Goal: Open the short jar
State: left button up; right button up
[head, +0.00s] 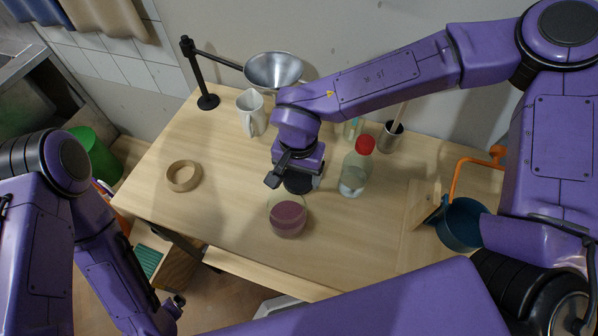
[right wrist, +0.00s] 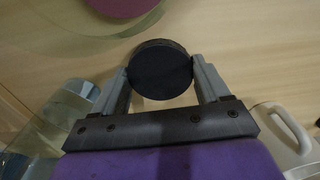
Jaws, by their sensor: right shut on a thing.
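The short jar (head: 287,218) is a squat glass jar with pink-mauve contents, standing on the table below my right gripper. It shows uncovered at the top left of the right wrist view (right wrist: 120,8). My right gripper (head: 288,178) is shut on a black round lid (right wrist: 160,70), gripped by its sides between the two grey fingers. In the head view the lid (head: 299,185) is just behind the jar and apart from it. My left gripper (head: 175,302) is low at the left, off the table's front edge; its jaws are too small to judge.
A red-capped bottle (head: 354,172) stands close to the right of my right gripper. Behind are a white jug (head: 251,113), a funnel (head: 274,70) on a stand and a metal cup (head: 390,138). A tape ring (head: 184,176) lies left; a teal pot (head: 461,224) is right.

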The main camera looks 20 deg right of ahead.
aim_at(299, 178)
jog(key=shift+f, duration=0.1)
jog(key=o, duration=1.1)
jog(key=shift+f, duration=0.1)
jog(key=shift+o, duration=0.2)
notch_tip(299, 178, up, 12)
jog(key=shift+r, duration=0.2)
